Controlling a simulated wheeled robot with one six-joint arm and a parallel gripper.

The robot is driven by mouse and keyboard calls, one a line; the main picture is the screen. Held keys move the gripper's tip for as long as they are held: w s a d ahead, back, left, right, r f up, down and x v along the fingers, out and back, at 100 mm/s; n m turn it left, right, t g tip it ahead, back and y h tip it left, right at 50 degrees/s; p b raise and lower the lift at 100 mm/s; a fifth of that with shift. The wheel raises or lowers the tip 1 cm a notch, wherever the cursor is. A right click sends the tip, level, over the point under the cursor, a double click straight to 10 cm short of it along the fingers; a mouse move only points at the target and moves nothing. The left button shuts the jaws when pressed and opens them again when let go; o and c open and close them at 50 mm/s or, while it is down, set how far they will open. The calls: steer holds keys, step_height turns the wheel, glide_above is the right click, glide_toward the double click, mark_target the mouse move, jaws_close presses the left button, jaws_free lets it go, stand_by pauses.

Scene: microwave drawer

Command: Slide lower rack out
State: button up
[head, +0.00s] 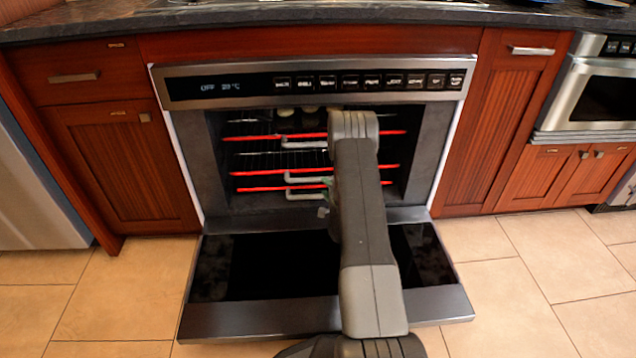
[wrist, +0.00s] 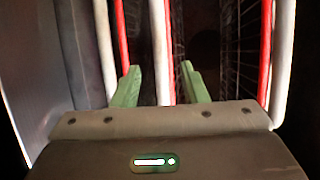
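The oven (head: 195,160) has its door (head: 260,320) folded down. Inside, three racks with glowing red front strips are stacked: the top one (head: 270,137), the middle one (head: 270,172) and the lowest one (head: 265,189). Each has a pale grey bar handle; the lowest handle (head: 300,196) sits close under the middle one. My gripper (wrist: 160,78) reaches into the oven, its green fingers open. In the wrist view, the middle of three pale bars (wrist: 160,45) passes between the fingers, with gaps either side. Another bar (wrist: 104,50) lies left of the left finger. My arm hides the racks' right-hand parts.
Wooden cabinets stand left (head: 125,165) and right (head: 485,130) of the oven. A dark countertop (head: 250,18) runs above. The tiled floor (head: 90,305) is clear on both sides of the lowered door.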

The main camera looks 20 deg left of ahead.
mark_target(317, 179)
steer(key=b+x, duration=0.2)
steer(key=x, duration=0.5)
steer(key=shift+w+a, duration=0.25)
jaws_close()
